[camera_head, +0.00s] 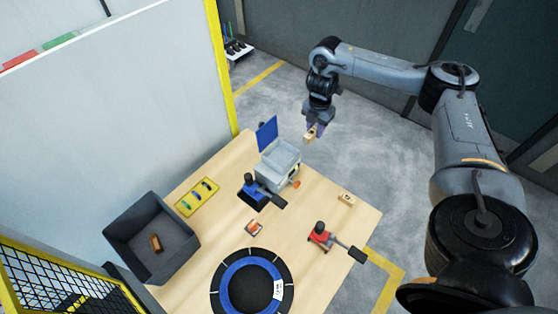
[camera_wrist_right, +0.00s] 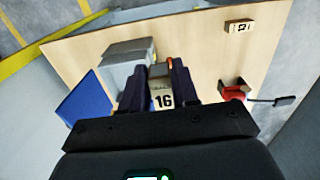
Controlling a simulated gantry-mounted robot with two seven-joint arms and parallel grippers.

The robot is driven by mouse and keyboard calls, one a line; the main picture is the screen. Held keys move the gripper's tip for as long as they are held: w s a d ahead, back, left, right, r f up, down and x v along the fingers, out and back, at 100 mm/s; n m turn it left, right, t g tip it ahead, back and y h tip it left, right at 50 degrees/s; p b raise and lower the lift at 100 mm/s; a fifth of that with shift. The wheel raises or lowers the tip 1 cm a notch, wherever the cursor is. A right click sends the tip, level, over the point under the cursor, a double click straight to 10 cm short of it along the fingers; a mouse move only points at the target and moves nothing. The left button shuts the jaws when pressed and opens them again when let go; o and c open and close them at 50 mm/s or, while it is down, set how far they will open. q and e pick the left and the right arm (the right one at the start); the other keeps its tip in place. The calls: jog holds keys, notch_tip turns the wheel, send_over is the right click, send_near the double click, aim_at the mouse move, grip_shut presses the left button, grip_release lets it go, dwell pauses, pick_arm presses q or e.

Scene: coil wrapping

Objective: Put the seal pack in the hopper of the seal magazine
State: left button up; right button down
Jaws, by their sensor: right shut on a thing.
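My right gripper (camera_head: 315,128) is shut on a small tan seal pack (camera_head: 310,134), held in the air beyond the table's far edge, to the upper right of the seal magazine (camera_head: 280,165). The magazine is a grey box with an open-topped hopper and a raised blue lid (camera_head: 267,133). In the right wrist view the pack (camera_wrist_right: 162,95), marked 16, sits between the two dark fingers (camera_wrist_right: 160,90). The magazine (camera_wrist_right: 124,62) and its lid (camera_wrist_right: 88,100) are left of it there. The pack is apart from the hopper. My left gripper is not in view.
Another tan pack (camera_head: 346,199) lies at the table's right. A blue-headed tool (camera_head: 250,182) and red-headed tool (camera_head: 320,233) stand near the magazine. A blue-and-black coil (camera_head: 231,283), yellow tray (camera_head: 186,207) and grey bin (camera_head: 126,222) with a brown block occupy the front and left.

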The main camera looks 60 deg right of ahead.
jog(key=shift+s+d+f, duration=0.15)
jog(key=shift+s+f, duration=0.35)
jog(key=shift+f, duration=0.4)
send_over(285, 155)
notch_tip(285, 155, down, 7)
jog(key=shift+r+p, duration=0.1)
jog(key=shift+p, duration=0.25)
jog(key=shift+f, duration=2.1)
jog(key=shift+f, duration=0.1)
jog(key=c, duration=0.8)
grip_release()
jog(key=shift+c, duration=0.2)
